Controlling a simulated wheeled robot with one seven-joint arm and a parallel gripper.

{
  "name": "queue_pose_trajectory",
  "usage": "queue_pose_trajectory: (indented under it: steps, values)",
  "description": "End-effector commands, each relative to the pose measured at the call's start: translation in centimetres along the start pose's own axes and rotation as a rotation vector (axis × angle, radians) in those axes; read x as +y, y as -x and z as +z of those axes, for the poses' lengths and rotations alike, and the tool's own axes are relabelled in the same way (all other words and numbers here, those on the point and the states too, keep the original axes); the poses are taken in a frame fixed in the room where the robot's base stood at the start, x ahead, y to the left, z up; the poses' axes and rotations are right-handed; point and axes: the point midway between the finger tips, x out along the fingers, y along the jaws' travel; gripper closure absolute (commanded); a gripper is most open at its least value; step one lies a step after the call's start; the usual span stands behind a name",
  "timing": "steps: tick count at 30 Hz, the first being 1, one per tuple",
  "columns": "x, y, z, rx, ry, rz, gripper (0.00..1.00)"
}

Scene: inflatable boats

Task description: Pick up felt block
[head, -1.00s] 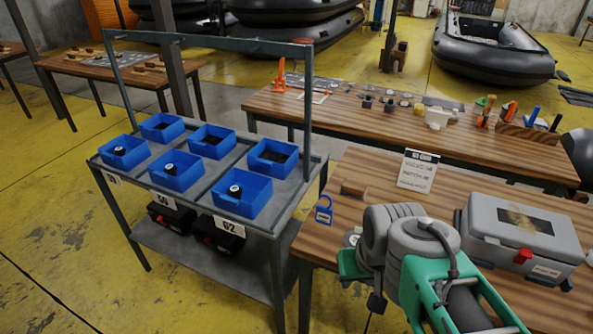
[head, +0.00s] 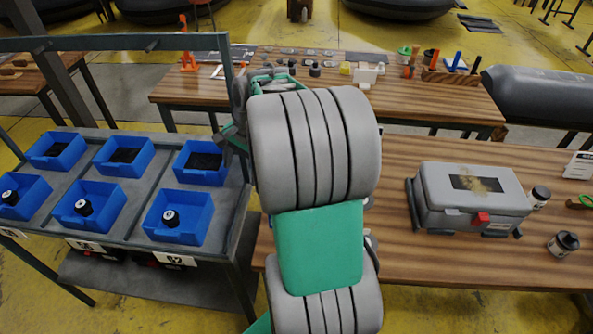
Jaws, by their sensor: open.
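My gripper (head: 230,138) shows in part at the left of my raised arm, beside the blue-bin rack's right post. It is open, and I see nothing held in it. My grey and green arm covers the middle of the view and the left part of the near wooden table (head: 400,160). I cannot make out a felt block for certain. A small brown block, seen earlier on that left part of the table, is hidden behind my arm now.
A metal rack (head: 130,230) with several blue bins (head: 183,233) stands at left. A grey case (head: 470,210) with a red latch and dark jars (head: 563,245) are on the near table. The far table (head: 200,100) holds small parts and tools.

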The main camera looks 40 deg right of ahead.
Motion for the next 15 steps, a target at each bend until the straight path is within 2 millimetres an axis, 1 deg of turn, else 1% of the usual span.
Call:
queue_pose_trajectory:
  steps: [1, 2, 3, 5, 6, 9, 10, 12, 15]
  values:
    - [1.4, -0.4, -5.0, -0.032, -0.241, 0.0, 0.29]
    - [2.3, -0.9, -7.5, -0.049, -0.377, -0.006, 0.29]
    - [3.8, -1.6, -10.5, -0.07, -0.546, -0.015, 0.29]
    - [6.3, -2.6, -14.3, -0.1, -0.767, -0.025, 0.29]
    - [7.9, -3.2, -16.2, -0.118, -0.887, -0.032, 0.29]
    - [10.8, -4.3, -19.0, -0.151, -1.089, -0.041, 0.29]
    - [11.3, -4.5, -19.4, -0.155, -1.123, -0.044, 0.29]
    - [11.9, -5.2, -19.9, -0.164, -1.165, -0.045, 0.29]
    - [11.8, -6.6, -19.7, -0.165, -1.173, -0.044, 0.29]
